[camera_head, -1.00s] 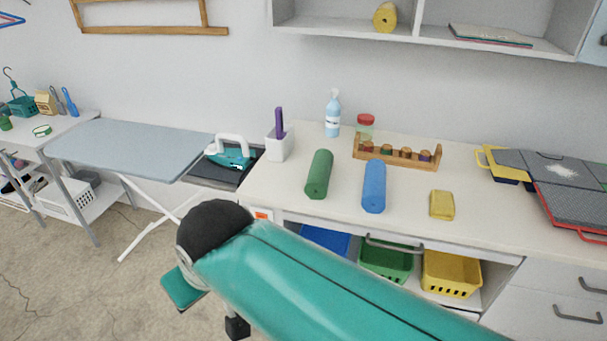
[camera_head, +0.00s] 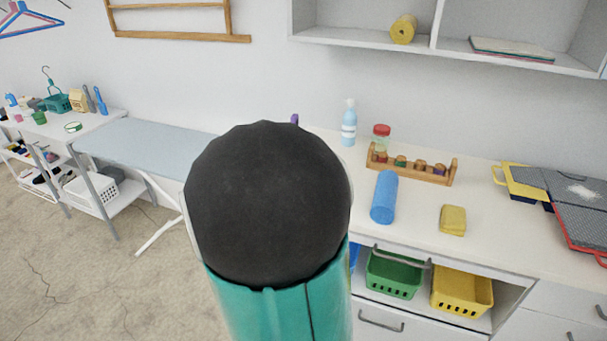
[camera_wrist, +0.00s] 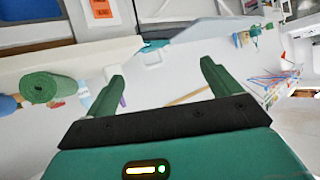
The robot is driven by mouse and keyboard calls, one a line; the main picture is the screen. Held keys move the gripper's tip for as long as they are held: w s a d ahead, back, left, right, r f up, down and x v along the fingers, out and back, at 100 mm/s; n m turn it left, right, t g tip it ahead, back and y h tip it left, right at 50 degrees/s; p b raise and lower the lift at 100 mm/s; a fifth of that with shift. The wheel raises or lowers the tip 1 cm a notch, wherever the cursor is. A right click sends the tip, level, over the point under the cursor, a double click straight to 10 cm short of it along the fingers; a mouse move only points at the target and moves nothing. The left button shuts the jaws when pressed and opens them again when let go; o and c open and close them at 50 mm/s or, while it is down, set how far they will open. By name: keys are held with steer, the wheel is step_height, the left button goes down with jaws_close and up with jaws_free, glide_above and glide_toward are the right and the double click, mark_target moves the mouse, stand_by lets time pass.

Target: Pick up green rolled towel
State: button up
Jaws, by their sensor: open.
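The green rolled towel (camera_wrist: 48,87) shows at the left of the wrist view, with its spiral end facing the camera. In the head view my own arm hides it. My gripper (camera_wrist: 161,69) is open and empty in the wrist view, its two green fingers spread apart. The towel lies to the left of the left finger, apart from it and not between the fingers. The gripper itself is not seen in the head view.
On the white counter (camera_head: 450,255), a blue rolled towel (camera_head: 384,197), a yellow folded cloth (camera_head: 453,220), a wooden rack (camera_head: 410,168) and a spray bottle (camera_head: 349,125) stand near. A shelf (camera_head: 450,60) overhangs the counter. The ironing board (camera_head: 140,143) is to the left.

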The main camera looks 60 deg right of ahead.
steer(key=s+d+f+m+g+h, duration=0.4)
steer(key=s+d+h, duration=0.5)
steer(key=s+d, duration=0.75)
steer(key=shift+n+g, duration=0.3)
steer(key=shift+n, duration=0.3)
steer(key=x, duration=0.4)
steer(key=w+x, duration=0.1)
steer(key=x, duration=0.8)
steer(key=shift+w+d+f, duration=0.1)
steer(key=shift+w+f, duration=0.15)
steer(key=shift+f, duration=0.05)
steer(key=c, duration=1.2)
